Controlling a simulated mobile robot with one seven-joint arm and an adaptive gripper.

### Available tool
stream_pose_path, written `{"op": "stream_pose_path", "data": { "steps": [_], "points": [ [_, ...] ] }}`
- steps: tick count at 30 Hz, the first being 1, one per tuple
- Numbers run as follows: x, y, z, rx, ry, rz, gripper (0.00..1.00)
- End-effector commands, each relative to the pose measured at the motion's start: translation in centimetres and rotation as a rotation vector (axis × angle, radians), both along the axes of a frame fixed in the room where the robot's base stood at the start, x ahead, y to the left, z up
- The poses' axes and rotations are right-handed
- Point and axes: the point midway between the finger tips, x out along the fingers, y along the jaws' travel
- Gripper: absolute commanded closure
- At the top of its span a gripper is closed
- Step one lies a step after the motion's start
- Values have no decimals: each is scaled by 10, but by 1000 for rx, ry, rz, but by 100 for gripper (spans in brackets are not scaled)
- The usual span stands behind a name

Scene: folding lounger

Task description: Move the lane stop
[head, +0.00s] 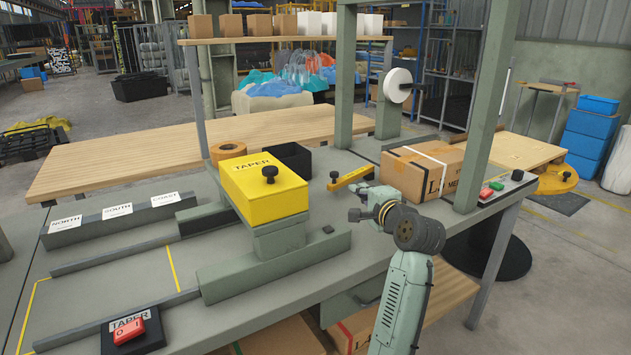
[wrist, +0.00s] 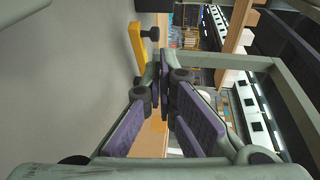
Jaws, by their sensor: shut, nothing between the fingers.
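The lane stop looks like the yellow bar (head: 352,178) with a black knob at its left end, lying on the grey bench in the head view. In the wrist view the yellow bar (wrist: 137,44) and its black knob are just beyond my fingertips, to the upper left. My gripper (head: 357,203) is just in front of the bar, low over the bench, and shut and empty. In the wrist view the gripper (wrist: 160,82) has its purple-padded fingers drawn together. I cannot tell whether a finger touches the bar.
A strapped carton (head: 425,168) stands right of the bar, by a green-grey post. The yellow taper machine (head: 264,190) stands left, with a black bin (head: 289,158) and tape roll (head: 228,153) behind. A control box (head: 508,186) sits at the right edge.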

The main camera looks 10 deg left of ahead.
Motion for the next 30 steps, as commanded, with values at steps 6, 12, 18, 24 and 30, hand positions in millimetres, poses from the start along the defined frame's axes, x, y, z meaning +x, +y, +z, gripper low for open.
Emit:
{"op": "stream_pose_path", "data": {
  "steps": [6, 12, 18, 24, 30],
  "points": [
    [0, -11, -2, 2, 4, -19, 100],
    [27, 2, -5, 0, 6, -17, 100],
    [67, 19, -10, 1, 5, -17, 100],
    [101, 34, -16, 0, 6, -17, 100],
    [119, 41, -20, 1, 4, -18, 100]
  ]
}}
